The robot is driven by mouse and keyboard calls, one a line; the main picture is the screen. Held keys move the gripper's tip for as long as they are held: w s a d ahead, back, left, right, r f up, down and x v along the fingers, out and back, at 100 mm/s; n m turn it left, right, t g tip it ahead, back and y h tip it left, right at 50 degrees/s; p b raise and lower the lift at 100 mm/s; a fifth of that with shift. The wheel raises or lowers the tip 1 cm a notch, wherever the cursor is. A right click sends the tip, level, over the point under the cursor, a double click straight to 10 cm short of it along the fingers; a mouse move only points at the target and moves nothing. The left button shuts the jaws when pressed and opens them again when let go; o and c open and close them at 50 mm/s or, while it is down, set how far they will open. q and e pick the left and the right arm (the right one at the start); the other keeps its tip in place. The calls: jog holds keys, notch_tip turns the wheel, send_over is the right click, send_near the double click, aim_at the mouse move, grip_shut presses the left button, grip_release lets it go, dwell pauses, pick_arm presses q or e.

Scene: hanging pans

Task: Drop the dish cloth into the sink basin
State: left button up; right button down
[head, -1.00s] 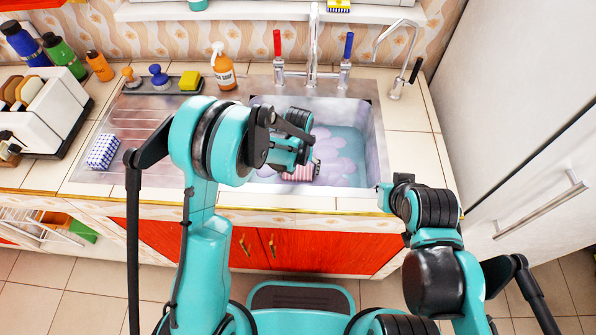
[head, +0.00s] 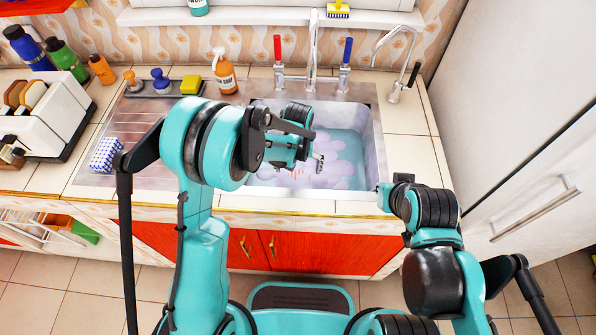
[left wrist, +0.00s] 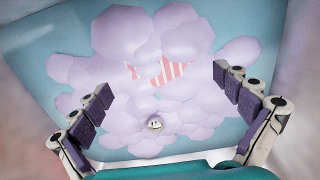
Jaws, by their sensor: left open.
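The dish cloth (left wrist: 160,72), red and white striped, lies in the sink basin among pale purple foam. Foam covers much of it in the left wrist view, and only a faint pinkish patch of it (head: 298,171) shows in the head view. My left gripper (left wrist: 162,85) is open above the basin, its fingers spread wide on either side of the cloth and holding nothing. In the head view the left gripper (head: 318,162) is partly hidden by its own arm. The sink basin (head: 376,150) holds bluish water and foam. My right arm is at the basin's front right; its fingers cannot be made out.
A tall tap (head: 313,50) with red and blue handles stands behind the basin, and a smaller tap (head: 395,70) at its right. A spray bottle (head: 224,72), yellow sponge (head: 190,85) and checked block (head: 105,155) are left of the basin. The right counter is clear.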

aim_at(298, 177)
pick_arm(q)
notch_tip(298, 177, up, 10)
jog(key=p, duration=0.2)
jog(key=shift+f+p, duration=0.25)
jog(key=shift+p, duration=0.05)
jog(key=s+a+r+t, duration=0.3)
jog(key=s+a+r, duration=0.55)
jog(key=r, duration=0.35)
jog(key=s+a+r+t, duration=0.2)
jog(key=s+a+t, duration=0.2)
jog(key=s+a, duration=0.2)
jog(key=s, duration=0.2)
jog(key=shift+s+a, duration=0.15)
jog(key=shift+s, duration=0.2)
